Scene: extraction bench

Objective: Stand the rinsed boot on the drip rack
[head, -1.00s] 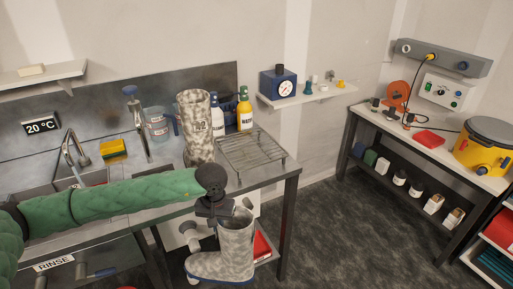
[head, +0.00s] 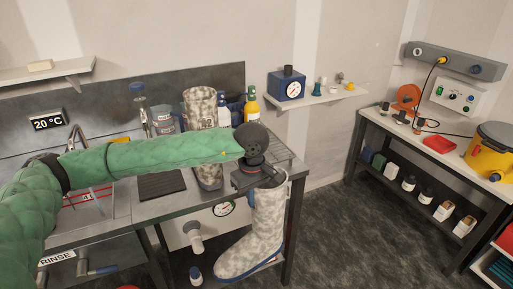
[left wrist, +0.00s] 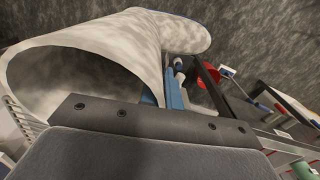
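A mottled grey-white boot with a blue sole (head: 266,222) hangs upright off the bench's front right, toe to the lower left. My left gripper (head: 262,180) is shut on its top rim. A second mottled boot (head: 200,103) stands left of the rack, partly behind my arm. My right gripper is not in view.
A yellow bottle (head: 251,108) and a blue-labelled bottle (head: 223,112) stand behind the rack. A wall shelf with a blue timer (head: 288,86) is to the right. Open floor (head: 340,235) lies between this bench and the right-hand table (head: 400,130).

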